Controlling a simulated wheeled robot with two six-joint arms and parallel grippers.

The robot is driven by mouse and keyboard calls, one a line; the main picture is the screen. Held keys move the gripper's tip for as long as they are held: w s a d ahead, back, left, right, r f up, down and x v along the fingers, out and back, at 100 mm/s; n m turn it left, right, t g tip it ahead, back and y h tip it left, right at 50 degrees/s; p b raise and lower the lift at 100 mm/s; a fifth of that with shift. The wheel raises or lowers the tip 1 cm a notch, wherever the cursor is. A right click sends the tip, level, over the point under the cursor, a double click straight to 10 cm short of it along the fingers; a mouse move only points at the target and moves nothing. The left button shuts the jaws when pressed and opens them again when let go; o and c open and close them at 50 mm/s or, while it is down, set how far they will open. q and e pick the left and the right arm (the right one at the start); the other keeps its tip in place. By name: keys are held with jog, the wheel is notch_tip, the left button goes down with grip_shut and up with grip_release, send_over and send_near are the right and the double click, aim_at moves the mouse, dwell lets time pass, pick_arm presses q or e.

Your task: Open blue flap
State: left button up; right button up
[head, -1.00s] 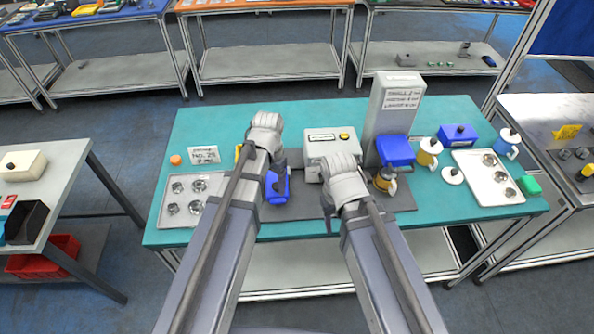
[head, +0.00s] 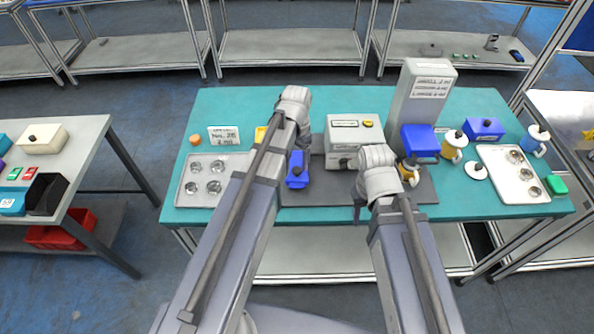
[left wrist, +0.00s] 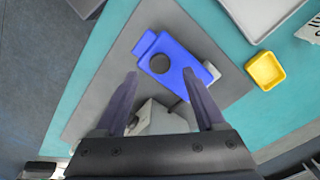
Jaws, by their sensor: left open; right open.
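A blue piece with a dark round knob or hole (left wrist: 178,62) lies over the grey mat in the left wrist view, with a pale grey block partly showing below it. It also shows in the head view (head: 297,178), just below my left gripper (head: 300,138). In the left wrist view my left gripper (left wrist: 161,88) is open and empty, its fingertips on the near side of the blue piece. I cannot tell whether they touch it. A second blue part (head: 420,141) sits on the front of the tall grey machine (head: 425,88). My right gripper (head: 364,190) is open at the mat's front.
A grey box machine (head: 352,133) stands between the arms. A metal tray with cups (head: 186,188) is at left, a white tray (head: 512,172) at right. Yellow mugs (head: 453,148) stand near the tall machine. A yellow dish (left wrist: 266,70) lies beside the mat.

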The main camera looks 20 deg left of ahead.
aim_at(297, 169)
pick_arm(q)
notch_tip(297, 169, down, 4)
jog(key=b, duration=0.3)
jog(key=shift+f, duration=0.15)
grip_shut()
dwell(0.4)
dwell(0.9)
